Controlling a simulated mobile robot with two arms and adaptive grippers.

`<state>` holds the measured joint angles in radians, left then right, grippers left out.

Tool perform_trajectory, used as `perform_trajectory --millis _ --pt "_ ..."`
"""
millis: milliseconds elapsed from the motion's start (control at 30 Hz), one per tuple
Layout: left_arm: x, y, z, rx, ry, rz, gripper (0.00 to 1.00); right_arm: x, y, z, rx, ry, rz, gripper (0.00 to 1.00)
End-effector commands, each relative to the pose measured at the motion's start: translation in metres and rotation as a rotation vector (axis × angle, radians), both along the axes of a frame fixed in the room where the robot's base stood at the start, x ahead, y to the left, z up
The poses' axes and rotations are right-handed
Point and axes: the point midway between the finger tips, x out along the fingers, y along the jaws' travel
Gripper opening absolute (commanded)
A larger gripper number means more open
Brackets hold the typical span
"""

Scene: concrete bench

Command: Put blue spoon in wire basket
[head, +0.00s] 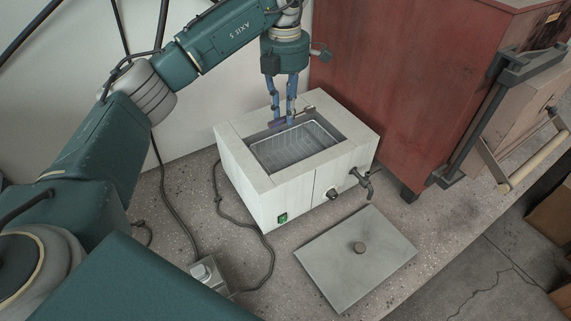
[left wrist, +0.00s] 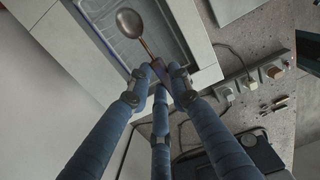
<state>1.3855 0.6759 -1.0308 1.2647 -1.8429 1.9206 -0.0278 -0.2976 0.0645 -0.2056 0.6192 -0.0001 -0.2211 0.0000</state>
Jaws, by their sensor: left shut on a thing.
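My left gripper (head: 284,118) is shut on the blue spoon, over the back edge of the white bath's opening. In the left wrist view, the spoon's metal bowl (left wrist: 130,22) sticks out beyond the fingertips (left wrist: 160,75), over the opening. The spoon's handle end (head: 277,123) shows as a small bluish piece by the fingers in the head view. The wire basket (head: 295,148) sits inside the bath. Part of it also shows in the left wrist view (left wrist: 168,42), behind the spoon. My right gripper is not in view.
The white bath (head: 240,172) has a tap (head: 363,181) on its front. A grey lid (head: 355,258) with a knob lies on the speckled bench in front. A red cabinet (head: 400,90) stands close at the right. A cable (head: 240,215) runs along the left.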

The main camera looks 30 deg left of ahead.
Motion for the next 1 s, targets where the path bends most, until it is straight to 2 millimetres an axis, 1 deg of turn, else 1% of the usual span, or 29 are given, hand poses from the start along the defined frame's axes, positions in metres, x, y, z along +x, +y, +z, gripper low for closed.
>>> perform_trajectory --millis 400,500,600,767,833,1000 --pt "-0.003 0.0 -0.106 0.001 0.008 0.0 0.02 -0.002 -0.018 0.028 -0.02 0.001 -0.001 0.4" --pt "-0.002 0.0 -0.127 0.0 0.006 -0.001 0.02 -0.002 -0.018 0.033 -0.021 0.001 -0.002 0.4" --pt "-0.002 0.0 -0.141 0.001 0.004 -0.001 0.02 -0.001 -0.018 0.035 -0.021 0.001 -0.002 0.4" --pt "-0.001 0.0 -0.152 0.0 0.002 -0.001 0.02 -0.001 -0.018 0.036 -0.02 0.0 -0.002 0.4" --pt "-0.002 0.0 -0.159 0.0 0.004 -0.001 0.02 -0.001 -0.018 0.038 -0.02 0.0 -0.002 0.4" --pt "-0.002 0.0 -0.184 -0.001 0.005 0.0 0.02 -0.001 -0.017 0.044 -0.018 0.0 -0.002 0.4"
